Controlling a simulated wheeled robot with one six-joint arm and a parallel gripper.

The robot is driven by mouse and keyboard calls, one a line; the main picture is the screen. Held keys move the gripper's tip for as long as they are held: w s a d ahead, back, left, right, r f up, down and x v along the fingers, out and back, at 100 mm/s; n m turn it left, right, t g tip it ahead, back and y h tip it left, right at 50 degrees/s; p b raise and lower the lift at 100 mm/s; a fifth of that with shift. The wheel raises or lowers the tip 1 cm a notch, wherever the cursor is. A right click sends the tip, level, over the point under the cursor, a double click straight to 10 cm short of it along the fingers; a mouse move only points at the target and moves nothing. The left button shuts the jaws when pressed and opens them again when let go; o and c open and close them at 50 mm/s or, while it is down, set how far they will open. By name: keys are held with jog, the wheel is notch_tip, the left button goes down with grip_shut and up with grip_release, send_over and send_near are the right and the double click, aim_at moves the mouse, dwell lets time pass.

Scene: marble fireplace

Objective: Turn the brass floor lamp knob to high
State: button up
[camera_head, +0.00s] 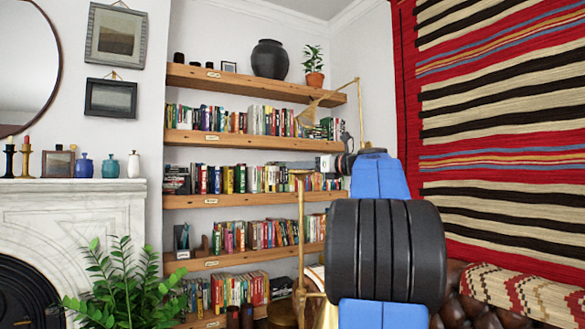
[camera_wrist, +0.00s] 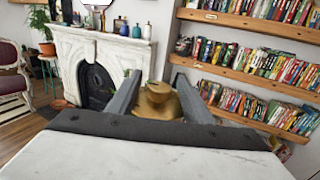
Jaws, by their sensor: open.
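The brass floor lamp (camera_head: 301,235) stands in front of the bookshelves in the head view, with a thin upright pole, an angled upper arm and a shade at upper left. In the wrist view, a rounded brass part (camera_wrist: 155,102) shows between the two grey fingers of my gripper (camera_wrist: 157,78). The fingers are apart, with nothing clamped between them. I cannot tell for sure whether this brass part is the knob, or whether the fingers touch it. In the head view my blue and black arm hides much of the lamp's right side, and the knob's setting cannot be read.
Wooden shelves (camera_head: 245,145) full of books run behind the lamp. A white marble fireplace (camera_head: 90,205) and a leafy plant (camera_head: 122,285) are at left. A brown leather sofa (camera_head: 485,312) is at lower right, below a striped wall hanging (camera_head: 500,130).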

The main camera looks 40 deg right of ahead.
jog(key=shift+w+a, duration=0.2)
jog(key=shift+w, duration=0.65)
jog(key=shift+w+a, duration=0.15)
jog(key=shift+w, duration=0.7)
jog(key=c, duration=1.1)
jog(key=shift+o, duration=0.2)
jog(key=shift+m+h, duration=0.3)
jog(key=shift+h, duration=0.2)
jog(key=m+h, duration=0.1)
jog(key=h, duration=0.1)
jog(key=d+m+h, duration=0.1)
jog(key=m+h, duration=0.1)
jog(key=h, duration=0.1)
jog(key=shift+s+d+m+g+h, duration=0.1)
jog(key=shift+d+m+g+h, duration=0.15)
jog(key=shift+m+h, duration=0.4)
jog(key=shift+w+d+m+g+h, duration=0.15)
jog(key=shift+m+h, duration=0.25)
jog(key=shift+h, duration=0.5)
jog(key=shift+s+d+m+g+h, duration=0.15)
jog(key=shift+m+g+h, duration=0.15)
jog(key=shift+m+h, duration=0.35)
jog(key=shift+s+d+m+g+h, duration=0.1)
jog(key=shift+d+m+g+h, duration=0.2)
jog(key=shift+h, duration=0.5)
jog(key=shift+a, duration=0.1)
